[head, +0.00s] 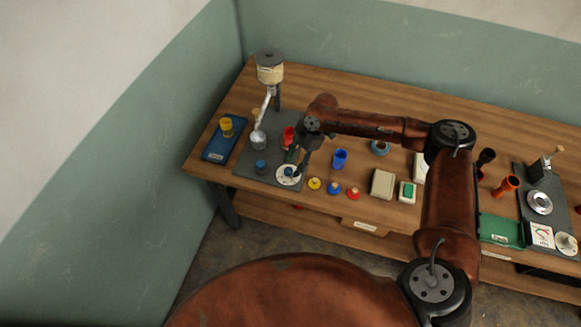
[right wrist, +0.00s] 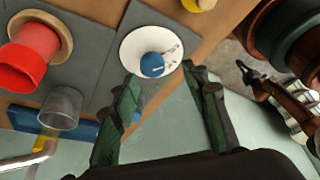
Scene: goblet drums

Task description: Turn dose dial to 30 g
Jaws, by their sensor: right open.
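The dose dial is a white disc (head: 282,180) with a blue knob at its middle, on the front edge of a grey plate on the table. In the right wrist view the dial face (right wrist: 133,50) carries small markings too small to read, and its blue knob (right wrist: 152,65) stands out. My right gripper (head: 297,163) is over the dial from above. In the right wrist view its green-black fingers (right wrist: 163,80) are spread, with the knob just beyond and between the tips, apparently not gripped. My left gripper is not in view.
A hopper (head: 270,68) on a stand rises behind. A red cup (head: 289,136), a grey cup (head: 259,140) and a blue scale-like tray (head: 214,151) with a yellow cup (head: 226,126) are near. Coloured knobbed pieces (head: 334,189) lie right of the dial. A second dial (head: 566,243) is far right.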

